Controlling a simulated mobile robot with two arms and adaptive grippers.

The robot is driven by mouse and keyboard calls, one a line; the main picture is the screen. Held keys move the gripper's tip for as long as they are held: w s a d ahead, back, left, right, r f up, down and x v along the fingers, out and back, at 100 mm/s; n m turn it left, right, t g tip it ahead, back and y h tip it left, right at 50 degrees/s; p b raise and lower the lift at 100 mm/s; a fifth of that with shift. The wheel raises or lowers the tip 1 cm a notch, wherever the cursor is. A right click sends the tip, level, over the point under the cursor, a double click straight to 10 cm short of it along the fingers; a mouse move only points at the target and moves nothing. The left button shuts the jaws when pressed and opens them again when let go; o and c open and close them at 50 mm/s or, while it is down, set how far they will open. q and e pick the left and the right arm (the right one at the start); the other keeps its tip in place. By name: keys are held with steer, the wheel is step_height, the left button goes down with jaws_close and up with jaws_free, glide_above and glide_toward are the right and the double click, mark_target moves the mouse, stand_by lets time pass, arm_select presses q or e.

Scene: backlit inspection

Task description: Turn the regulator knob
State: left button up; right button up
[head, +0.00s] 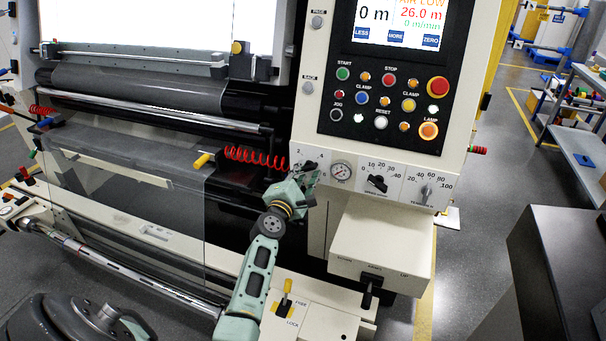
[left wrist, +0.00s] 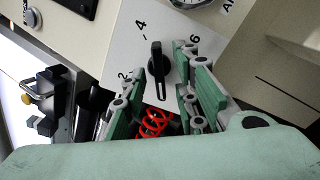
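The regulator knob (left wrist: 158,68) is a black pointer knob on a light plate marked 2, 4 and 6. In the head view my left gripper (head: 306,178) is at the plate left of the round pressure gauge (head: 341,171) and hides most of the knob. My right gripper is not in view.
Right of the gauge are a black speed knob (head: 377,183) and a grey tension knob (head: 427,192). A button panel (head: 392,95) with a screen is above. A white box with a black lever (head: 369,287) juts out below. A red coiled hose (head: 254,156) hangs left of the gripper.

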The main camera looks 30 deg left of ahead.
arm_select(q)
steer(key=shift+s, duration=0.1)
steer(key=v, duration=1.1)
steer(key=shift+s+d, duration=0.2)
steer(key=shift+s, duration=0.2)
